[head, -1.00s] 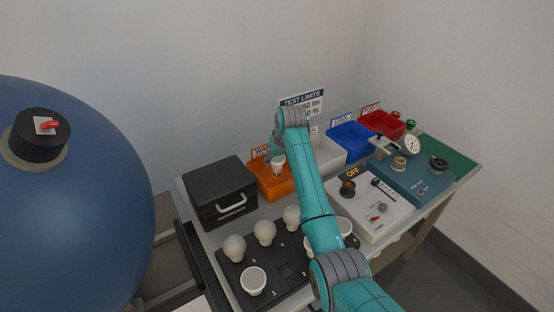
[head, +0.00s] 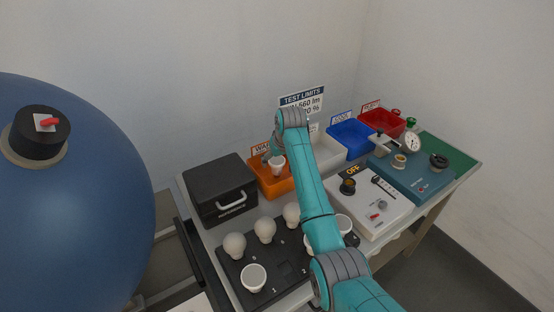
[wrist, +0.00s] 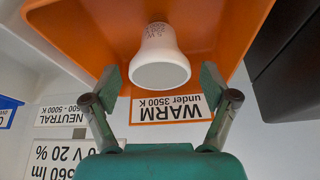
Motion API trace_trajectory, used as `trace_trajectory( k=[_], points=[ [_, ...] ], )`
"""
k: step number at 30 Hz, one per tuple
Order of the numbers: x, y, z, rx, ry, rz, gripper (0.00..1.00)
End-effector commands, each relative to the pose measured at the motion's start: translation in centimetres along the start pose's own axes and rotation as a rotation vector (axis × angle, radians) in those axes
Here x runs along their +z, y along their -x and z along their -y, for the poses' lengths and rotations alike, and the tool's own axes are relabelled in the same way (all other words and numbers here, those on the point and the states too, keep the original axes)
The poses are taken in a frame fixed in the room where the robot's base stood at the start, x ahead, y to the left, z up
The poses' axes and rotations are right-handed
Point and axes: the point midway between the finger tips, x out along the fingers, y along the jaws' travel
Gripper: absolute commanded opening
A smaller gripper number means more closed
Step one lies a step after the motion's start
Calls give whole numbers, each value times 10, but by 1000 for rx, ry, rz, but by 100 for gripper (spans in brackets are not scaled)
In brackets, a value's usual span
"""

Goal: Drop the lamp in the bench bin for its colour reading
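A white reflector lamp (wrist: 160,58) with printing on its neck is at the orange bin labelled WARM, under 3500 K (wrist: 90,22). In the wrist view its round face points toward me and its base toward the bin. It also shows in the head view (head: 277,167) over the orange bin (head: 268,184). My gripper (wrist: 163,82) is open, with one finger on each side of the lamp and a visible gap at the right finger. I cannot tell whether the lamp rests on the bin floor. In the head view my arm hides part of the scene.
A white bin (head: 330,148), a blue bin (head: 352,138) and a red bin (head: 381,123) stand right of the orange one. A black case (head: 218,187) stands to its left. A black rack (head: 287,271) with several lamps is in front, beside two testers (head: 372,212) (head: 415,180).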

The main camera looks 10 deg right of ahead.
Motion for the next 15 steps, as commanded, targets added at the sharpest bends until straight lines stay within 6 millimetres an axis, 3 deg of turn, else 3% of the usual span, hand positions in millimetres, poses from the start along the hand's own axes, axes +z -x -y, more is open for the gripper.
trace_trajectory(
  k=[8, 15],
  points=[
    [-4, 8, 0, 0, 0, -2, 85],
    [-6, 49, 0, 1, 0, -4, 85]
  ],
)
